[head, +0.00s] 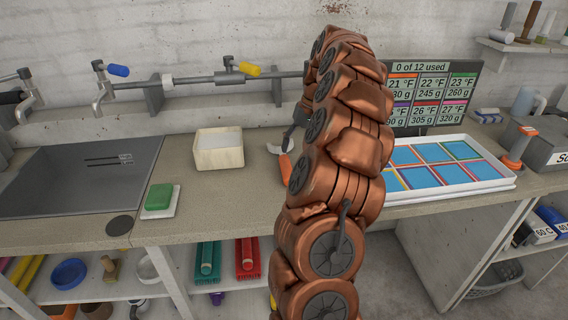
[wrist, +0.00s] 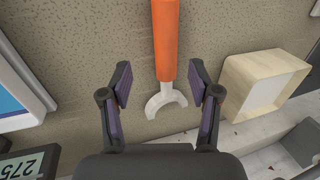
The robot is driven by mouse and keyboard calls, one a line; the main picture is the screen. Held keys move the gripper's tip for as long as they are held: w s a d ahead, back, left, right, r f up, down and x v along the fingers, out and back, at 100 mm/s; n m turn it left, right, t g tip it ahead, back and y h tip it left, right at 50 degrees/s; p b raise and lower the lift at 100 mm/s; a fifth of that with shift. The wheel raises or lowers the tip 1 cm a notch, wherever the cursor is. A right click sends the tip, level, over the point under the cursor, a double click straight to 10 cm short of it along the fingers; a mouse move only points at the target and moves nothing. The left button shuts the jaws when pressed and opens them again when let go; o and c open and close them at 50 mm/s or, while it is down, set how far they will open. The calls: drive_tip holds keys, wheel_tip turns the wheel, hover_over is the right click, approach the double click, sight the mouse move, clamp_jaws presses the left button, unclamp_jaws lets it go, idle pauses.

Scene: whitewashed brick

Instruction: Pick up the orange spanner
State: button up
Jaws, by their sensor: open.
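The orange spanner (head: 286,166) lies on the workbench in the head view, just left of my arm, which hides part of it. In the wrist view the spanner (wrist: 166,50) has an orange handle running off the top edge and a pale grey open jaw pointing toward my gripper. My gripper (wrist: 160,82) is open, its two fingers on either side of the spanner, apart from it. Nothing is held. In the head view my gripper is mostly hidden behind my arm.
A cream box (head: 219,150) stands left of the spanner and shows at right in the wrist view (wrist: 262,85). A white tray with blue panels (head: 447,193) lies to the right, below a display board (head: 431,95). A green block (head: 159,197) sits at the left.

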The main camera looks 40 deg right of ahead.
sight(288, 165)
drive_tip(key=shift+w+a+p+x, duration=0.15)
drive_tip(key=shift+p+x, duration=0.2)
drive_tip(key=shift+x, duration=0.85)
drive_tip(key=shift+w+p+x, duration=0.15)
drive_tip(key=shift+p+x, duration=0.25)
drive_tip(key=shift+x, duration=0.8)
drive_tip(key=shift+w+a+p+x, duration=0.15)
drive_tip(key=shift+p+x, duration=0.2)
drive_tip(key=shift+x, duration=0.85)
drive_tip(key=shift+d+r, duration=0.1)
clamp_jaws()
